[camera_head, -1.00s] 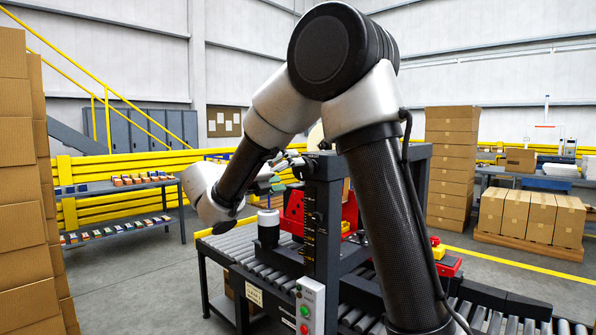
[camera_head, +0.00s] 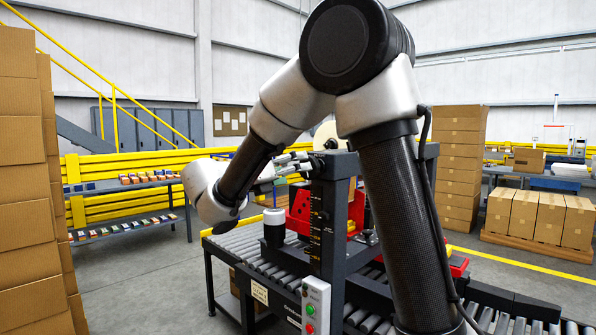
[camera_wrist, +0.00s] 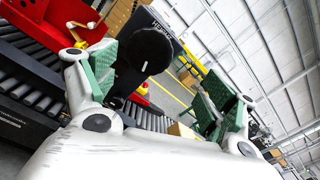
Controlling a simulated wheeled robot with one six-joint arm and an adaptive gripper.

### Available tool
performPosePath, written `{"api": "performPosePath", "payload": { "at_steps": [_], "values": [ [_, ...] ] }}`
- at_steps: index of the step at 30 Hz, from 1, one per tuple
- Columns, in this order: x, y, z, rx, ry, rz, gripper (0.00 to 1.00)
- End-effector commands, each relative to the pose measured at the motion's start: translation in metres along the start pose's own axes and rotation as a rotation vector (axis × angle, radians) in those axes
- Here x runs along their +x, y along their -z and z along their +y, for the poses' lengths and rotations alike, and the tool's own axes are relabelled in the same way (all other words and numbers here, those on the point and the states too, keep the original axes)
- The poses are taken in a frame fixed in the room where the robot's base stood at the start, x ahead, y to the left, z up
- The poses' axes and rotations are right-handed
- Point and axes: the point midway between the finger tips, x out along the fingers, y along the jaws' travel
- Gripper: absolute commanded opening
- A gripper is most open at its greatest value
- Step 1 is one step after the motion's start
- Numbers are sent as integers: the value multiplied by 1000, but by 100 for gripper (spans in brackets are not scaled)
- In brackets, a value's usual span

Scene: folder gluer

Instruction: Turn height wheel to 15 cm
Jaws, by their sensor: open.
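The height wheel (camera_wrist: 146,50) is a black round disc, seen in the wrist view between and beyond my gripper's fingers. My gripper (camera_wrist: 157,84) is open, with its green pads on either side of the wheel in that view. I cannot tell whether a pad touches it. In the head view my gripper (camera_head: 292,168) is beside the top of the dark post, and the wheel is hard to make out there. The height scale (camera_head: 316,222) with orange marks runs down the post. Its reading is too small to tell.
A roller conveyor (camera_head: 232,252) runs under the post. A control box (camera_head: 315,305) with green and red buttons hangs on its front side. A dark cylinder with a white top (camera_head: 274,228) and a red part (camera_head: 301,208) stand close below my gripper. Stacked cartons (camera_head: 25,190) stand at the left.

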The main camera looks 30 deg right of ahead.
Motion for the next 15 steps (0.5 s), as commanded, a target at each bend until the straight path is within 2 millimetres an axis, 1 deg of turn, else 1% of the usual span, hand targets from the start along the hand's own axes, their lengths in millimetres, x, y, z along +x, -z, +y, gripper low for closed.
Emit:
{"api": "performPosePath", "payload": {
  "at_steps": [1, 3, 7, 9, 11, 15],
  "values": [
    [3, 0, 0, 110, -11, -3, 85],
    [4, 0, 3, 271, -33, -8, 85],
    [2, 1, 10, 498, -65, -5, 85],
    [2, 1, 11, 567, -71, -2, 85],
    [5, 1, 12, 598, -72, 0, 85],
    [22, 1, 12, 608, -68, 1, 85]
  ]
}}
